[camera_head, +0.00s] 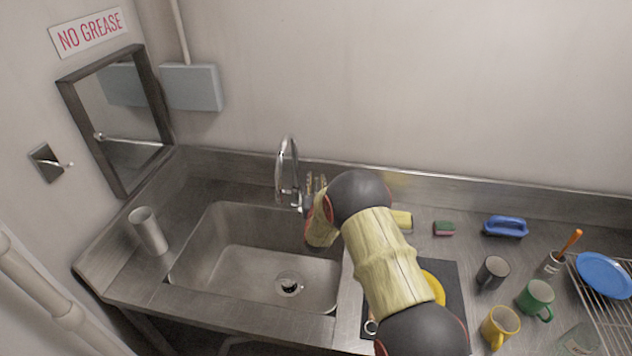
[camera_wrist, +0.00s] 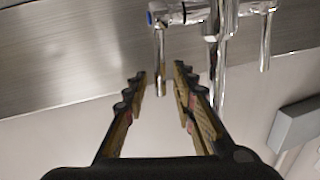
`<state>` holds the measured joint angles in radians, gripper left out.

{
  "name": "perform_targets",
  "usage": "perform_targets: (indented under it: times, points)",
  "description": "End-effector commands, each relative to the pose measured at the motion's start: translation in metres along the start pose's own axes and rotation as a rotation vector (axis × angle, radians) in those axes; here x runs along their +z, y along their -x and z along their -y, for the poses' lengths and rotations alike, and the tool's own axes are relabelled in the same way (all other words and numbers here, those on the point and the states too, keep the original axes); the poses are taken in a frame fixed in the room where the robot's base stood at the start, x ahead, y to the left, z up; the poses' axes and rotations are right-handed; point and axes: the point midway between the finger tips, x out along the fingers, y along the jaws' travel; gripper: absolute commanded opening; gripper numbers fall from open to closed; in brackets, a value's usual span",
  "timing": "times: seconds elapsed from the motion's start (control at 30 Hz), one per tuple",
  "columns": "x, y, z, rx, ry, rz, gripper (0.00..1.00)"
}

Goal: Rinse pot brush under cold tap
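The chrome tap (camera_head: 288,168) stands at the back of the steel sink (camera_head: 230,255). In the wrist view its body (camera_wrist: 218,50) has a handle on each side. The cold handle (camera_wrist: 160,72), by a blue mark, shows between the spread fingertips of my gripper (camera_wrist: 160,76). My gripper is open and empty; contact with the handle cannot be told. In the head view my gripper (camera_head: 316,186) is beside the tap, partly hidden by my arm. A blue brush-like item (camera_head: 505,226) lies on the right counter. An orange handle (camera_head: 571,241) stands in a holder; which is the pot brush is unclear.
A metal cup (camera_head: 148,232) stands left of the sink. On the right are a sponge (camera_head: 444,228), dark mug (camera_head: 492,272), green mug (camera_head: 537,297), yellow mug (camera_head: 500,326) and blue plate (camera_head: 604,274) on a rack. A dark mat (camera_head: 452,280) lies partly under my arm. The basin looks empty.

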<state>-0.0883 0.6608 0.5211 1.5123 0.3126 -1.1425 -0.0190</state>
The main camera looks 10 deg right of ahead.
Motion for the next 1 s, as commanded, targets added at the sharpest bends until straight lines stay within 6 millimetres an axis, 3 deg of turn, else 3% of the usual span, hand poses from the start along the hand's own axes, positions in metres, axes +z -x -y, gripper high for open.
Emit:
perform_targets:
  times: [0.3, 0.77, 1.0]
  points:
    - [-0.0006, -0.0028, 0.0002, 0.0, 0.0, 0.0, 0.26]
    - [-0.0004, -0.0025, 0.0002, 0.0, 0.0, 0.0, 0.0]
    - [-0.0004, -0.0025, 0.0002, 0.0, 0.0, 0.0, 0.0]
